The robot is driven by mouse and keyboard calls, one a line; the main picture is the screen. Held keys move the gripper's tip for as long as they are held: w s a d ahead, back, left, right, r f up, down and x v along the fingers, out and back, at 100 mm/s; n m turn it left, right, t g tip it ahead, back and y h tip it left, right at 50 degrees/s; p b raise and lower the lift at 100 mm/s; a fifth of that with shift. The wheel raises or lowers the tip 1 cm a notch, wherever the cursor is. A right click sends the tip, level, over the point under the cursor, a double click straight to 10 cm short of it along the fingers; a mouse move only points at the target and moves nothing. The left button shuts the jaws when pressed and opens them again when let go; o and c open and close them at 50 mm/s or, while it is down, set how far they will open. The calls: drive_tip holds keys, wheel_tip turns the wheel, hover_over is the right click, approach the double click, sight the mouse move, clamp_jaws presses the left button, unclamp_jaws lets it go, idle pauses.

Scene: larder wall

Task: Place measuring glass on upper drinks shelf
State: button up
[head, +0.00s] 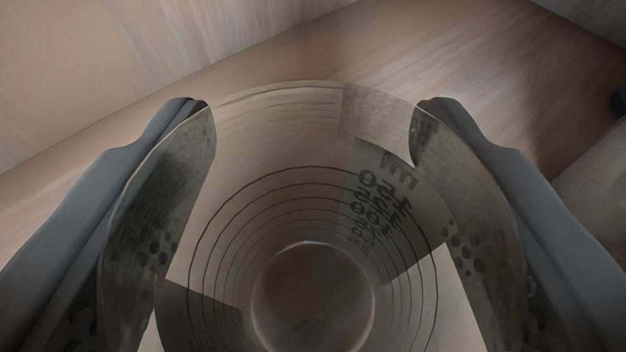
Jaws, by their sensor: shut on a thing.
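The measuring glass (310,215) is clear, with dark ring lines and printed markings on its wall. It fills the lower middle of the head view, and I look down into its open mouth toward its round base (312,298). My gripper (313,125) is shut on it, with one dark grey finger on each side of the wall. The fingers also show through the glass. The glass looks empty. I cannot make out the upper drinks shelf in this view.
A brown wood-grained surface (330,45) lies behind the glass. A paler panel (100,60) meets it along a slanting edge at the upper left. A grey surface (592,15) shows at the upper right corner. A small dark thing (619,100) is cut off at the right edge.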

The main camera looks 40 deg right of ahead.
drive_tip(key=shift+a, duration=0.1)
drive_tip(key=o, duration=1.1)
drive_tip(key=shift+r, duration=0.1)
drive_tip(key=v, duration=1.2)
